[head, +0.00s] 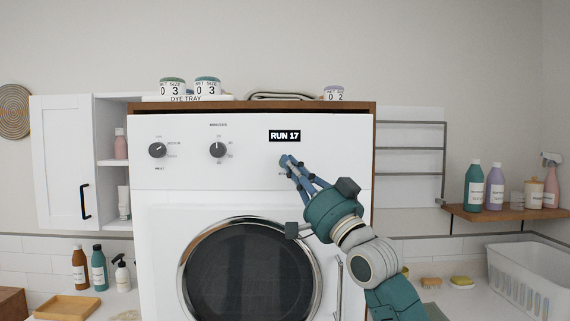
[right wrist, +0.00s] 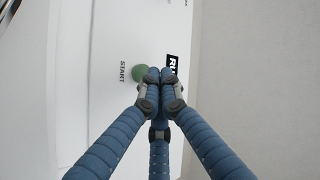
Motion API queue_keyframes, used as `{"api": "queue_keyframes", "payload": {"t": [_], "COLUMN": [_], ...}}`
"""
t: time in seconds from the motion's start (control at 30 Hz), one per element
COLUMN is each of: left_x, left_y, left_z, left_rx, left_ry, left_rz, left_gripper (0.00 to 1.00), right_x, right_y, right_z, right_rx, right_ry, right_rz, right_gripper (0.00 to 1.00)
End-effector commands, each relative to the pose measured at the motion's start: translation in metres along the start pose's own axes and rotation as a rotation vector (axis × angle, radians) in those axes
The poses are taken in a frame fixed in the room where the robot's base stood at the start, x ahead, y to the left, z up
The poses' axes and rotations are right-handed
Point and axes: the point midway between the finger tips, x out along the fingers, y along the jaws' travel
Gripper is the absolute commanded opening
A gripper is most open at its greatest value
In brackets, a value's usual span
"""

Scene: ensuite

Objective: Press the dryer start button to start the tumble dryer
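The white tumble dryer (head: 180,122) faces me, with a round dark door (head: 250,270) below its control panel. Its black display (head: 284,135) reads "RUN 17". The green start button (right wrist: 139,72), beside the word START, shows in the right wrist view, partly covered by my fingertips. In the head view my right gripper (head: 289,161) reaches up from the lower right to the panel just below the display. Its blue fingers are together and hold nothing; the tips (right wrist: 155,77) are at the button's edge. I cannot tell whether they touch it. My left gripper is not in view.
The panel also has a left knob (head: 157,150) and a middle knob (head: 218,150). Jars (head: 207,88) and a folded cloth (head: 285,96) rest on top. A shelf with bottles (head: 495,187) and a white basket (head: 530,275) are at the right. A white cabinet (head: 60,160) stands left.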

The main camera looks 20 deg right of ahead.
Motion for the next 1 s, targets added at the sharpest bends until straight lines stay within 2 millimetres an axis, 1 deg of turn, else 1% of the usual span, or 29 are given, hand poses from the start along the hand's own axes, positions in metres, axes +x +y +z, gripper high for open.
{"api": "queue_keyframes", "payload": {"t": [0.37, 0.8, 1.0], "left_x": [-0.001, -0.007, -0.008], "left_y": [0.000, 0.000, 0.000], "left_z": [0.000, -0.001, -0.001], "left_rx": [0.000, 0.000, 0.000], "left_ry": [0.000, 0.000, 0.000], "left_rz": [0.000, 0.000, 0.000], "left_gripper": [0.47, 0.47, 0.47], "right_x": [-0.003, -0.033, -0.042], "right_y": [-0.003, -0.035, -0.044], "right_z": [0.001, 0.000, 0.000], "right_rx": [0.001, 0.001, 0.001], "right_ry": [-0.001, 0.000, 0.000], "right_rz": [0.000, -0.001, 0.000], "right_gripper": [0.00, 0.00, 0.00]}}
